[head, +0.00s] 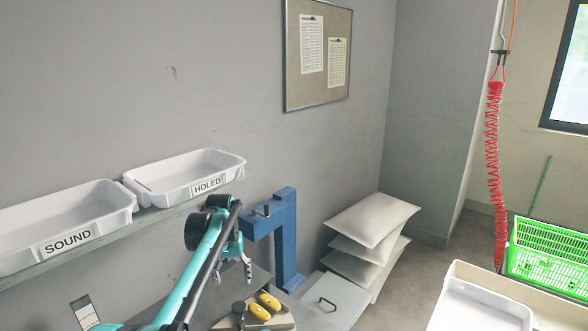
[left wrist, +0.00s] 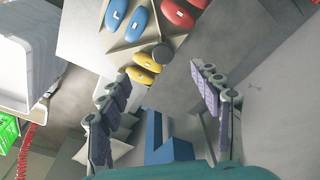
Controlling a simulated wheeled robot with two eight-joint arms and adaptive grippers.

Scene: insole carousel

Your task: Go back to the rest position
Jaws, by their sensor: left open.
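My left gripper (head: 246,262) is at the end of the teal arm, in front of the blue C-shaped stand in the head view. In the left wrist view its two padded fingers (left wrist: 161,72) are wide apart with nothing between them. The carousel (head: 283,324) shows at the bottom of the head view with two yellow insoles (head: 264,306) on it. The left wrist view shows yellow (left wrist: 146,62), blue (left wrist: 137,23) and red (left wrist: 177,14) insoles on it, beyond the fingertips. My right gripper is not in view.
White trays labelled SOUND (head: 103,220) and HOLED (head: 215,168) stand on a wall shelf at left. The blue stand (head: 285,240) is close to the gripper. Pale stacked sacks (head: 370,222), a green crate (head: 550,252) and a white bin (head: 470,312) lie to the right.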

